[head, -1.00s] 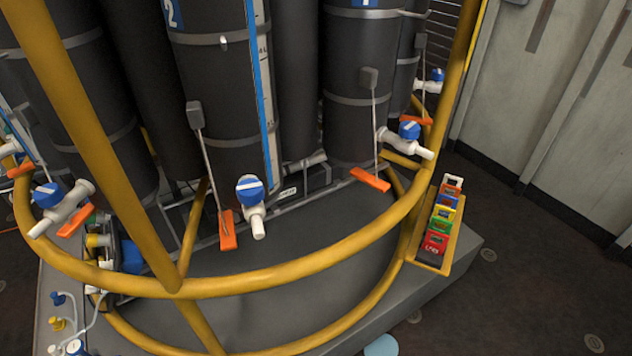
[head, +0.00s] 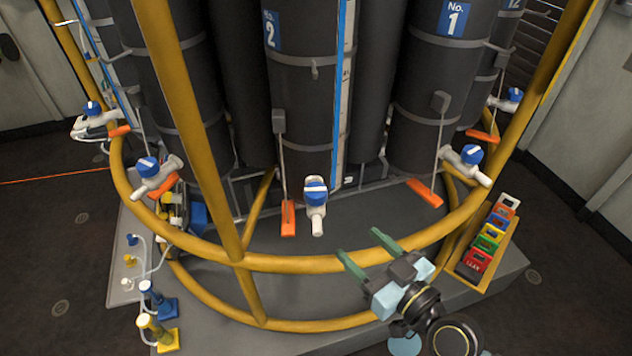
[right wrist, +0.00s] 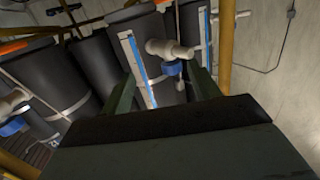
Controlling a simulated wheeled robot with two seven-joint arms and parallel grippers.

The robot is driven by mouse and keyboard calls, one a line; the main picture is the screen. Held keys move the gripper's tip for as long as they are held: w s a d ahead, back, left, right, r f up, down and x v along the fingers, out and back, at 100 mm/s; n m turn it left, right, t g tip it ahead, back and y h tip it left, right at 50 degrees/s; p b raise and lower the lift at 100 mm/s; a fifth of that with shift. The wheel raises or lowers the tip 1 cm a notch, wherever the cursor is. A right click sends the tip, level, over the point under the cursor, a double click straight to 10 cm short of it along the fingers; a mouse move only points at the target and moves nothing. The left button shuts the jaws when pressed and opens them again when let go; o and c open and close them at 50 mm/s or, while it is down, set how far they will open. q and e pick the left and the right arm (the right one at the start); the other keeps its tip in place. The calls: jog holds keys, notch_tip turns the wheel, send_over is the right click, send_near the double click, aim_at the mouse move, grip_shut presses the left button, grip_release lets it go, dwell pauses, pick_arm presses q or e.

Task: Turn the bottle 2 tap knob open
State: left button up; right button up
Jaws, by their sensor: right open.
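Bottle 2 (head: 300,95) is the dark grey cylinder with the blue No. 2 label, in the middle of the head view. Its tap knob (head: 315,187) is blue with a white stripe and sits on a white tap body with a downward spout. My right gripper (head: 363,249) is open and empty, at the yellow rail, below and right of this tap and apart from it. In the right wrist view, a blue knob (right wrist: 171,68) under a white tap shows beyond the two green fingers. My left gripper is not in view.
A curved yellow rail (head: 300,264) runs in front of the bottles, with a slanted yellow post left of bottle 2. Other blue-knobbed taps (head: 472,154) flank it. An orange tag (head: 288,219) hangs beside the tap. A rack of coloured blocks (head: 484,245) is at right.

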jog(key=y, duration=0.1)
send_near(323, 200)
jog(key=shift+n, duration=0.3)
jog(key=p+x, duration=0.2)
jog(key=x, duration=1)
jog(key=shift+w+a+r, duration=0.1)
jog(key=shift+w, duration=0.1)
